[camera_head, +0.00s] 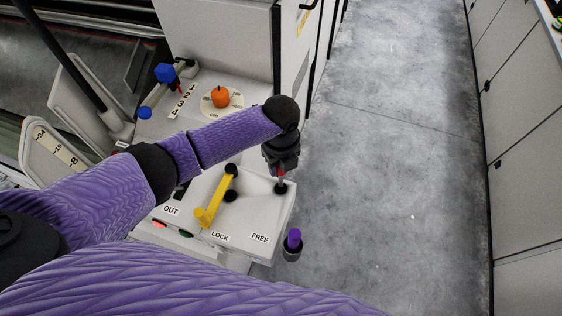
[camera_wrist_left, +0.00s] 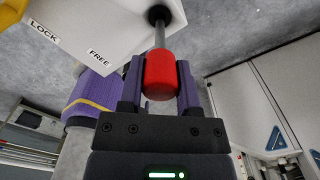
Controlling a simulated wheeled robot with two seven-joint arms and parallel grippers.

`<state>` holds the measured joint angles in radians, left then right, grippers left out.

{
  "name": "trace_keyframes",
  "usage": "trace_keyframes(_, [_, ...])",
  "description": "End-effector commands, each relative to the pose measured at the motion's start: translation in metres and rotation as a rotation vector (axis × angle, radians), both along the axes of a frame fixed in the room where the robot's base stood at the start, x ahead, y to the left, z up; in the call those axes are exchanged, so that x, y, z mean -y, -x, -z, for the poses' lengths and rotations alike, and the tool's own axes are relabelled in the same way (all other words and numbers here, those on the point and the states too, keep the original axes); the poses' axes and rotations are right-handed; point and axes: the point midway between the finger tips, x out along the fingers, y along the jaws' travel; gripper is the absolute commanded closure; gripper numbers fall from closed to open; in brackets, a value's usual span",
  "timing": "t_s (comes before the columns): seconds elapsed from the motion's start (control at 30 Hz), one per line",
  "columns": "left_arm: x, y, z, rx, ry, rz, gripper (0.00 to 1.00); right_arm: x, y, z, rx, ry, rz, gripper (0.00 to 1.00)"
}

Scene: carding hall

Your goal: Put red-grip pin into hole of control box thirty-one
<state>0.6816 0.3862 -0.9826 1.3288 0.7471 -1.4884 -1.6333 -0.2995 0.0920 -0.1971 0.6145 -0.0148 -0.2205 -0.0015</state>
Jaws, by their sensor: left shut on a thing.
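The control box (camera_head: 262,215) is a pale grey box with OUT, LOCK and FREE labels and a yellow lever (camera_head: 215,197). My left gripper (camera_head: 281,168) is above its right corner, shut on the red-grip pin, whose red grip (camera_wrist_left: 160,76) sits between the fingers in the left wrist view. The pin's metal shaft (camera_wrist_left: 159,34) reaches the black-rimmed hole (camera_wrist_left: 158,13) near the FREE label. The hole also shows in the head view (camera_head: 281,188). The shaft's tip is not visible; how deep it sits I cannot tell. My right gripper is not in view.
Behind the box are an orange knob (camera_head: 220,96) on a dial and a blue-ended lever (camera_head: 165,72). Bare concrete floor (camera_head: 385,150) lies to the right, before grey cabinets (camera_head: 525,120).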

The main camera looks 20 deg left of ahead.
Motion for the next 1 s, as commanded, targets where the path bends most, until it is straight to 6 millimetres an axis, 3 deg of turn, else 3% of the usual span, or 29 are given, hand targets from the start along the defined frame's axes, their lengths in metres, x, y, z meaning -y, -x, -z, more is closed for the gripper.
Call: trace_keyframes(1.0, [0.0001,0.0001,-0.0001,0.000,0.000,0.000,1.00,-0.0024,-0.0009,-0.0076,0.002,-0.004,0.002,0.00])
